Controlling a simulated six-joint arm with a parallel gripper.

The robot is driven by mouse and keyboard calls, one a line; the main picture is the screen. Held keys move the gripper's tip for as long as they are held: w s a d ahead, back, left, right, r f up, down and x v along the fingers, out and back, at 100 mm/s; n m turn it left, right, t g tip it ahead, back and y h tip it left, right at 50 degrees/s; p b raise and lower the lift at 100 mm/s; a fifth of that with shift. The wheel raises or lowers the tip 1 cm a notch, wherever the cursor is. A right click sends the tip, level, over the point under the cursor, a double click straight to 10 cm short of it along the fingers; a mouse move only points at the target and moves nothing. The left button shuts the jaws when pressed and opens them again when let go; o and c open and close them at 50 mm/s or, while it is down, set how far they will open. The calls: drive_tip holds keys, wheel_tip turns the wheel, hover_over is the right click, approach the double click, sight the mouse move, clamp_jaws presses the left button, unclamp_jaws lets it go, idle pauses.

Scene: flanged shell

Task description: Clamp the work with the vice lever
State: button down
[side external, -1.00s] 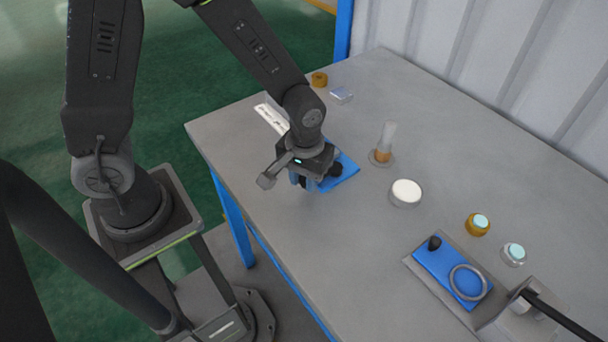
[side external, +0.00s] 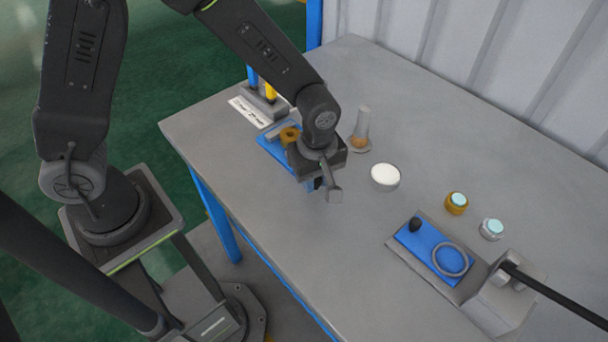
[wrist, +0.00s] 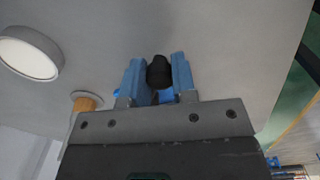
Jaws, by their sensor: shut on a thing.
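My gripper (side external: 316,183) is low over the table, at the right end of a blue plate (side external: 270,148). In the wrist view its blue fingers (wrist: 158,74) are shut on a black knob (wrist: 159,71), seemingly the vice lever's knob. A brass-coloured flanged part (side external: 289,134) sits on the blue plate, close to the left of my wrist. My gripper hides the plate's right part and most of the lever, so I cannot tell how the clamp meets the work.
A white round part (side external: 385,176) and a clear-topped brass piece (side external: 360,130) stand near my gripper. To the right are two small teal-topped pots (side external: 456,203) and a second blue fixture (side external: 430,248) with a ring. The table's front middle is clear.

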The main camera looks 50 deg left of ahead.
drive_tip(key=shift+w+d+n, duration=0.45)
drive_tip(key=shift+w+n, duration=0.35)
drive_tip(key=shift+n, duration=0.3)
drive_tip(key=shift+w+d+n, duration=0.4)
drive_tip(key=shift+w+n, duration=0.35)
drive_tip(key=shift+n, duration=0.35)
drive_tip(key=c, duration=0.9)
unclamp_jaws()
wheel_tip(320, 180, up, 14)
drive_tip(key=shift+f, duration=0.1)
